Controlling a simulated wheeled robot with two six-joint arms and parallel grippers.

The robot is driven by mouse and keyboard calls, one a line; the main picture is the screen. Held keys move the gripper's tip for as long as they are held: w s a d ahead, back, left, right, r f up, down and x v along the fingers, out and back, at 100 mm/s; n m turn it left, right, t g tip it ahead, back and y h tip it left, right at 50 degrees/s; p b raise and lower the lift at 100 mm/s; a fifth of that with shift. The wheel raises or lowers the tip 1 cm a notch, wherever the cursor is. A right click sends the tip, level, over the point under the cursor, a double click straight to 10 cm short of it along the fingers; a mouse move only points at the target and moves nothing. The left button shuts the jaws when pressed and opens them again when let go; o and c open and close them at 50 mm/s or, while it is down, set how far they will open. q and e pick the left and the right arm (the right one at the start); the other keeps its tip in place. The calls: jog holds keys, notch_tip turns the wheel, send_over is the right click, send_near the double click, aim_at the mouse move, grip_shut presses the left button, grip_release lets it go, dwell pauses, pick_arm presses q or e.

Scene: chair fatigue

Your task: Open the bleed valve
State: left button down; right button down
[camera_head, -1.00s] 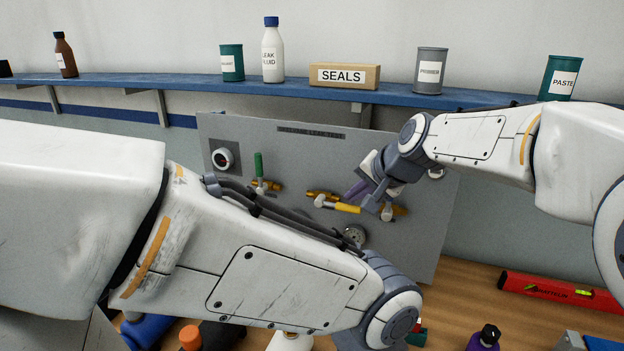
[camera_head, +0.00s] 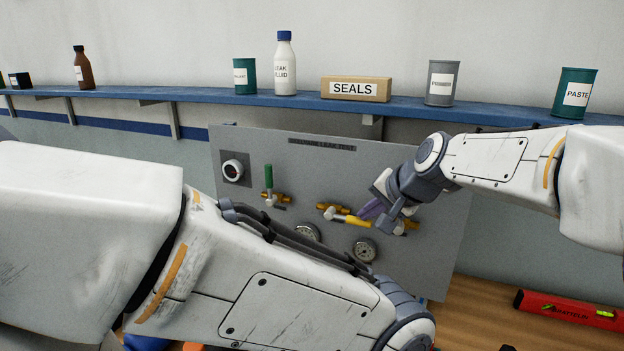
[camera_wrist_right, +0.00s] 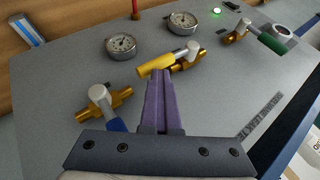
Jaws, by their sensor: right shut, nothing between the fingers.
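The grey panel (camera_head: 300,150) holds brass valves with coloured levers; I cannot read which is the bleed valve. A green-handled valve (camera_head: 268,176) is at left, its lever upright. The middle valve has a yellow lever (camera_head: 355,220) lying nearly along its brass body; it also shows in the right wrist view (camera_wrist_right: 155,66). A blue-handled valve (camera_wrist_right: 108,101) is mostly hidden behind my right gripper in the head view. My right gripper (camera_head: 371,209), with purple fingers (camera_wrist_right: 158,80), is shut and empty, its tips beside the yellow lever; contact is unclear. My left gripper is out of view.
Gauges (camera_head: 365,250) sit low on the panel, and a green light (camera_wrist_right: 217,11) shows in the wrist view. A blue shelf (camera_head: 300,103) with bottles, cans and a SEALS box runs above. A red level (camera_head: 568,309) lies on the bench. My left arm crosses in front.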

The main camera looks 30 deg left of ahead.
jog(key=shift+s+d+f, duration=0.1)
jog(key=shift+d+f, duration=0.1)
jog(key=shift+f, duration=0.4)
jog(key=w+d+v, duration=0.1)
jog(key=v, duration=1.1)
jog(key=shift+s+d+r, duration=0.15)
jog(key=shift+s, duration=0.05)
